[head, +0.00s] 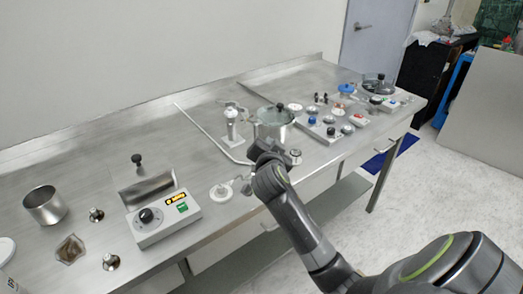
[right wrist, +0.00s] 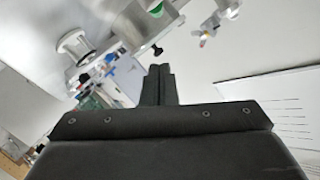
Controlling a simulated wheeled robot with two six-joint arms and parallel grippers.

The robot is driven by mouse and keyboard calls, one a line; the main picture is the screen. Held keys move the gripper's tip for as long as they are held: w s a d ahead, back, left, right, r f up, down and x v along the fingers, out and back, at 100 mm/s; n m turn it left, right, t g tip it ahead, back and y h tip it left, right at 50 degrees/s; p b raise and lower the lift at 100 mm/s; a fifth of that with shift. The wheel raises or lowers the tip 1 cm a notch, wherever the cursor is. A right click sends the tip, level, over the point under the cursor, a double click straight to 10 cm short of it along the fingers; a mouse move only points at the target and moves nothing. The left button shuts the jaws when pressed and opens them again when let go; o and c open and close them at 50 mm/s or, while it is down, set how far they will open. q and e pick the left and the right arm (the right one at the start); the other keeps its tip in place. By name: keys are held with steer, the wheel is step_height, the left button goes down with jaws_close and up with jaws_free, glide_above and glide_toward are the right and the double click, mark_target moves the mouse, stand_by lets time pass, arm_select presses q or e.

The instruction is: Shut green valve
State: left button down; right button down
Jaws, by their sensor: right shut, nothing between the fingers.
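No valve is clearly green in the head view; a small dark greenish knob (head: 347,129) on the panel at the right is too small to identify. My right gripper (head: 262,150) is at the front of the steel pot (head: 274,130), above the bench's front part. In the right wrist view its fingers (right wrist: 159,70) are together and empty. A green part (right wrist: 155,9) shows at the top of that view, beyond the fingertips and apart from them. A black knob (right wrist: 157,50) appears just past the tips. My left gripper is out of view.
The steel bench (head: 90,150) holds a white control box (head: 165,218) at left, a white upright fitting (head: 231,122) beside the pot, and a white round fitting (head: 221,191) in front. A knob panel (head: 325,128) lies right of the pot. The bench's back left is clear.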

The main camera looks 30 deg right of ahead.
steer(key=shift+w+a+f, duration=0.2)
steer(key=shift+w+f, duration=0.15)
steer(key=shift+f, duration=0.25)
steer(key=shift+w+a+f, duration=0.2)
steer(key=shift+w+f, duration=0.15)
steer(key=shift+f, duration=0.2)
steer(key=shift+w+a+f, duration=0.2)
steer(key=shift+w+f, duration=0.15)
steer(key=shift+f, duration=0.25)
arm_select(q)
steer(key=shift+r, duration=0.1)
